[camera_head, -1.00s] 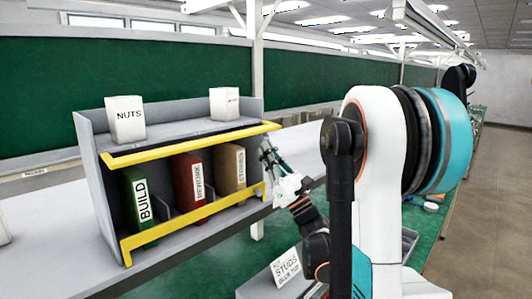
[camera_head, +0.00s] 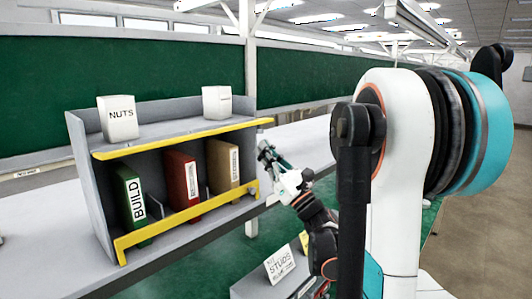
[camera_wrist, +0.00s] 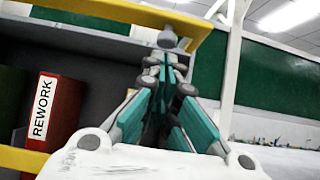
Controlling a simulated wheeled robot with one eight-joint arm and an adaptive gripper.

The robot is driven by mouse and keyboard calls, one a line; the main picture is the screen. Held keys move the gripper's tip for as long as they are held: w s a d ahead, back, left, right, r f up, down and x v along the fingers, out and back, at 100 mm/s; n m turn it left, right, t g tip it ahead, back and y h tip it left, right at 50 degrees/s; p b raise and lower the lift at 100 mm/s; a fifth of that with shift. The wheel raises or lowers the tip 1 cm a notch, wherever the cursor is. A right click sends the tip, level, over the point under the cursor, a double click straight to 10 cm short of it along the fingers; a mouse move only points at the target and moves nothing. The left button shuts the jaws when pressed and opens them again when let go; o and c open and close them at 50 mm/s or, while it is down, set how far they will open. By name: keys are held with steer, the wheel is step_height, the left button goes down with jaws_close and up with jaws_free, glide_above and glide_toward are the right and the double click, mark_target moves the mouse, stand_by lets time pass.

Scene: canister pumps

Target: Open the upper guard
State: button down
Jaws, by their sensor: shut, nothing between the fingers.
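The upper guard (camera_head: 180,139) is a yellow bar along the front of the grey shelf unit's (camera_head: 84,185) upper shelf. It also crosses the top of the wrist view (camera_wrist: 130,12). My gripper (camera_head: 264,148) is shut and empty, just below the guard's right end and beside the unit's right side. In the wrist view my gripper's fingertips (camera_wrist: 168,42) point up close to the guard's underside. I cannot tell whether they touch it.
A lower yellow guard (camera_head: 185,220) runs across the unit's base. Green BUILD (camera_head: 127,205), red REWORK (camera_head: 181,180) and brown (camera_head: 222,165) binders stand inside. A NUTS box (camera_head: 117,118) and another white box (camera_head: 217,103) stand on top. A STUDS bin (camera_head: 280,265) is at lower right.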

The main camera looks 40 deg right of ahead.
steer(key=f+b+v, duration=0.1)
steer(key=v, duration=1)
steer(key=shift+f+b, duration=0.25)
steer(key=shift+b, duration=0.15)
steer(key=shift+w, duration=0.25)
